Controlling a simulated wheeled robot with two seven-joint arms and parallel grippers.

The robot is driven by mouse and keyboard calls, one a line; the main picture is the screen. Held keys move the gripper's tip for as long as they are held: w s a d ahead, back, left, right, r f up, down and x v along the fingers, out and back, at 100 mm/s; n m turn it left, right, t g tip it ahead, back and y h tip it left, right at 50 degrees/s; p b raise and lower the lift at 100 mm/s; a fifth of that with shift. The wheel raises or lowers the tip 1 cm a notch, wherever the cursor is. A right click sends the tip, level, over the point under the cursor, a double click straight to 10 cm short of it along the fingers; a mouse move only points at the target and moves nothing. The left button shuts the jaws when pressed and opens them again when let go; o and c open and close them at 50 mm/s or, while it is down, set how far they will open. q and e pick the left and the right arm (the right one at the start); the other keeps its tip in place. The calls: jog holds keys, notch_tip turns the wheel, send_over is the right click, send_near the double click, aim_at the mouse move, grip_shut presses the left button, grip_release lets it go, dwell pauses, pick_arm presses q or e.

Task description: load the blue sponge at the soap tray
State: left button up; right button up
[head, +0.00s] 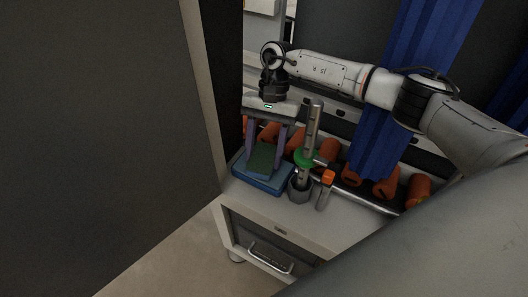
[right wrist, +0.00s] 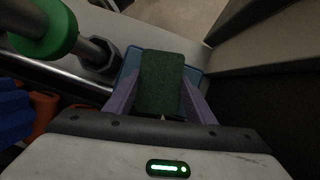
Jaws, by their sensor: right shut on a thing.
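My right gripper (head: 265,151) points down over the cabinet top and is shut on the sponge (head: 261,161). The sponge shows a dark green face here; its blue colour is hard to make out. The sponge also shows in the right wrist view (right wrist: 161,84), between the two purple fingers. The blue soap tray (head: 262,183) lies on the cabinet top directly below the sponge. Its rim shows around the sponge in the right wrist view (right wrist: 129,66). I cannot tell whether the sponge touches the tray. My left gripper is not in view.
A grey holder (head: 299,190) with an upright metal rod and a green ring (head: 306,158) stands just right of the tray. An orange-topped tool (head: 327,178) is beside it. Orange rollers (head: 385,187) and a blue curtain (head: 407,75) are behind. A dark panel (head: 105,130) fills the left.

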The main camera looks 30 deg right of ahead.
aim_at(264, 155)
jog(key=shift+s+f+b, duration=0.15)
jog(key=shift+f+b, duration=0.5)
jog(key=shift+b, duration=0.05)
dwell(1.9)
jog(key=shift+r+p, duration=1.7)
jog(key=shift+r, duration=2.05)
